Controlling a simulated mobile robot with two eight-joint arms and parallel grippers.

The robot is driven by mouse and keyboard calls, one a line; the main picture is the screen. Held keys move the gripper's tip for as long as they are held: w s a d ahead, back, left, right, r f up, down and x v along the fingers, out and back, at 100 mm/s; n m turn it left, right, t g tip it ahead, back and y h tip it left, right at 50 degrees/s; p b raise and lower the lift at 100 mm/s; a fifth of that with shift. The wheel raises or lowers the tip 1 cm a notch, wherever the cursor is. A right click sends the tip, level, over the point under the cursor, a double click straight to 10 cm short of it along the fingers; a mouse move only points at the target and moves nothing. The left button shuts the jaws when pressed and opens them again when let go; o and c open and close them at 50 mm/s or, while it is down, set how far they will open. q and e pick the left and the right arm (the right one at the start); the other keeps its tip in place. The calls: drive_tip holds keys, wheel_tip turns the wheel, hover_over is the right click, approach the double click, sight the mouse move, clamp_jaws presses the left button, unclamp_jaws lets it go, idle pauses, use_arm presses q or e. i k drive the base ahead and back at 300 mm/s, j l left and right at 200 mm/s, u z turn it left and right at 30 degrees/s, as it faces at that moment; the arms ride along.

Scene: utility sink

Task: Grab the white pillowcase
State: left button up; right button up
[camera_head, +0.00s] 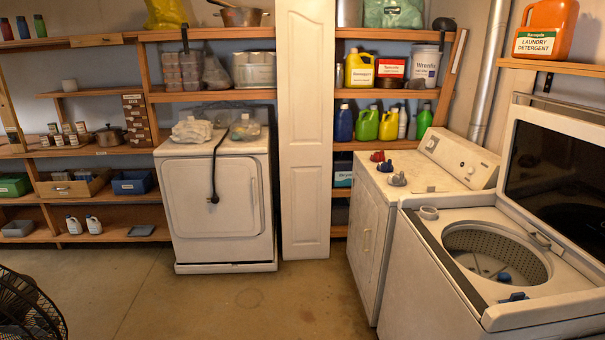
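A crumpled white cloth (192,130), which looks like the white pillowcase, lies on top of the white front-loading machine (212,200) left of centre. It sits on the left part of that top, beside a clear bag or container (244,128) with something blue at its base. A black cord or strap hangs down over the machine's front, right of the cloth. Neither of my grippers is in view.
An open top-loading washer (430,275) and another white machine (367,220) stand at right. A white panel (305,130) stands right of the cloth's machine. Shelves (100,150) line the back. A black fan (25,305) is at lower left. The middle floor (240,305) is clear.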

sight(395, 180)
drive_tip(key=i, duration=1.7)
drive_tip(key=i+z, duration=0.25)
drive_tip(key=i, duration=0.2)
drive_tip(key=i+j+z, duration=0.25)
drive_tip(key=i, duration=0.25)
drive_tip(key=i+j+z, duration=0.1)
drive_tip(key=i+z, duration=0.15)
drive_tip(key=i, duration=0.2)
drive_tip(key=i+z, duration=0.55)
drive_tip(key=z, duration=0.25)
drive_tip(key=i+j+z, duration=0.2)
drive_tip(key=z, duration=0.2)
drive_tip(key=i+j, duration=0.05)
